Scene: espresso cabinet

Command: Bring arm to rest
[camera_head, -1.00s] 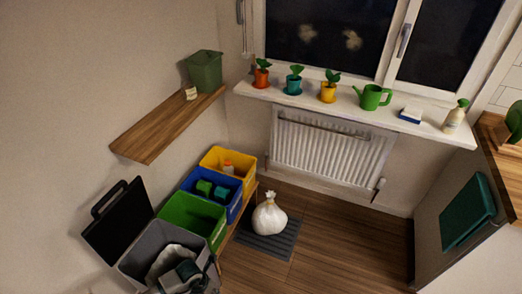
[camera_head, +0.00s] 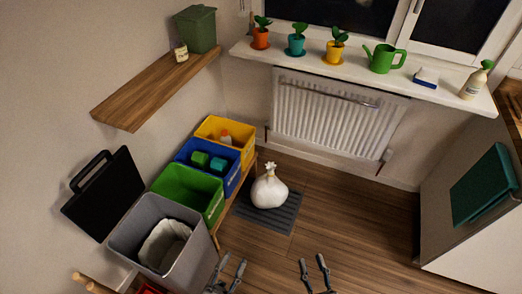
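My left gripper (camera_head: 231,266) is at the bottom edge of the head view, just right of the grey bin (camera_head: 198,231). Its two fingers are apart and nothing shows between them. My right gripper (camera_head: 312,264) is at the bottom, further right, over the wooden floor. Its fingers are also apart and empty. Only the front ends of both grippers show; the arms are out of view. The grey bin stands open with a pale liner (camera_head: 165,244) inside. Its black lid (camera_head: 104,193) is raised against the wall.
Green (camera_head: 190,190), blue (camera_head: 224,176) and yellow (camera_head: 227,134) bins stand behind the grey bin. A tied white bag (camera_head: 269,189) sits on a dark mat (camera_head: 284,216). The floor (camera_head: 345,225) between is clear.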

